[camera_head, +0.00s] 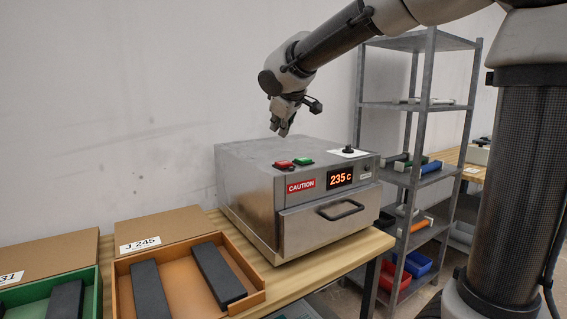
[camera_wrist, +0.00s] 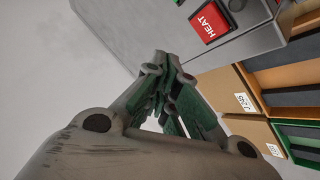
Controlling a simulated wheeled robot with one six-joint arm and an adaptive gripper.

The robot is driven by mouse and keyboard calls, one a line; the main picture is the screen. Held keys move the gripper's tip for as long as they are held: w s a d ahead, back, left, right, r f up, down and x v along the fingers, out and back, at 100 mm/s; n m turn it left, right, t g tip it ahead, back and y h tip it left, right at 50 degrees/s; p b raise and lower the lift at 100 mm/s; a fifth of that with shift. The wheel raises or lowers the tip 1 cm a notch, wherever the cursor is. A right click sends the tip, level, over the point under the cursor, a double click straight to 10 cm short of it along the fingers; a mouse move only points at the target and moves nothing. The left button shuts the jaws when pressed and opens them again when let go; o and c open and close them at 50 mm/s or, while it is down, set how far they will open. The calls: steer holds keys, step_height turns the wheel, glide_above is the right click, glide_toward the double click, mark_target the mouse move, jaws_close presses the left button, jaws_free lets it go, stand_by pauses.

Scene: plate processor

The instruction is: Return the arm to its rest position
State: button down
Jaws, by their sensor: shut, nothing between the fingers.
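My gripper (camera_head: 283,127) hangs from my arm above the top of the metal plate processor (camera_head: 258,173), pointing down. In the wrist view my gripper (camera_wrist: 166,85) has its fingers drawn together, with nothing between them. The fingers are apart from the red button (camera_head: 284,165) and the green button (camera_head: 303,161) on the processor's top. The red button, marked HEAT, also shows in the wrist view (camera_wrist: 209,23). The processor's drawer (camera_head: 330,222) is shut, and its display (camera_head: 341,177) reads 235 c.
An orange tray (camera_head: 253,272) with dark plates and a green tray (camera_head: 90,283) stand left of the processor on the wooden table (camera_head: 342,252). A metal shelf (camera_head: 430,110) with bins and tools stands behind to the right. The air above the trays is clear.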

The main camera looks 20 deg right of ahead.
steer(key=s+f, duration=0.1)
steer(key=s+d+f+g, duration=0.1)
steer(key=f, duration=0.1)
steer(key=s+d+f+m+g, duration=0.1)
steer(key=f, duration=0.1)
steer(key=shift+s+f+h, duration=0.1)
steer(key=shift+s+h, duration=0.2)
steer(key=shift+s, duration=0.05)
steer(key=s+d+f+m+g, duration=0.1)
steer(key=s+d, duration=0.3)
steer(key=s, duration=0.6)
steer(key=s+d+f+m+g, duration=0.1)
steer(key=s+d+f+m, duration=0.3)
steer(key=s, duration=0.6)
steer(key=s+d+f+m+g, duration=0.1)
steer(key=s+d+f+m, duration=0.2)
steer(key=s+d, duration=0.3)
steer(key=s, duration=0.4)
steer(key=shift+s+f, duration=0.2)
